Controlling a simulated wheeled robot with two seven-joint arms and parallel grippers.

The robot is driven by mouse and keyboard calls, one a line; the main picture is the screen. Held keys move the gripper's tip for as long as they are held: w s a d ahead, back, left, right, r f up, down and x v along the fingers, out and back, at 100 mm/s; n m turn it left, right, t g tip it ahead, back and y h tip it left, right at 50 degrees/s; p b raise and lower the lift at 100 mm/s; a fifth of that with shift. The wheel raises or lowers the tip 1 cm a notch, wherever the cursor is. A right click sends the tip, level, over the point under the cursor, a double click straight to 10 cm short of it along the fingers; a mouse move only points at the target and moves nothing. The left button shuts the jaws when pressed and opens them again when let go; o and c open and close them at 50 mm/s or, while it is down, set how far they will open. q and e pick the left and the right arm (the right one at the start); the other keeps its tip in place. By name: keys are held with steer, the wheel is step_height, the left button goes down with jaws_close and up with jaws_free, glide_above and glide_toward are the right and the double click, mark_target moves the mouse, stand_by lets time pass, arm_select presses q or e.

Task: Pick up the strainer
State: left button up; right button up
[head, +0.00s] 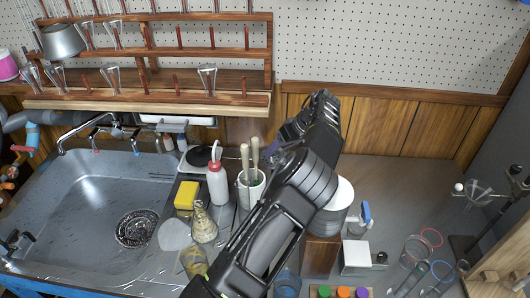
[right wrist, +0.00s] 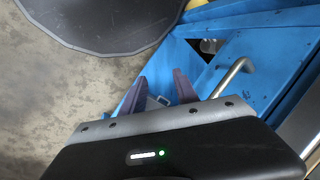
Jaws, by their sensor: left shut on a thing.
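A round, dark metal mesh piece (head: 137,229) sits over the drain in the sink floor. It looks like a strainer, but I cannot be sure. My left arm crosses the middle of the head view, and its gripper (head: 283,135) is at the back of the counter, right of the sink and well apart from the mesh piece. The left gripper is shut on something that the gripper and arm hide. My right gripper (right wrist: 158,88) shows only in the right wrist view, with its two purple-grey fingers apart and nothing clearly between them, over a blue frame.
The sink (head: 90,190) fills the left. A yellow sponge (head: 186,195), white bottle (head: 217,182) and white pot (head: 250,188) stand beside it. A wooden rack (head: 150,100) hangs above. Glassware (head: 415,250) stands at right. The back right counter (head: 400,185) is clear.

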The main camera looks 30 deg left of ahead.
arm_select(q)
steer(key=shift+w+d+r, duration=0.1)
steer(key=shift+d+r, duration=0.2)
steer(key=shift+d, duration=0.25)
steer(key=shift+d+r, duration=0.3)
steer(key=shift+d, duration=0.25)
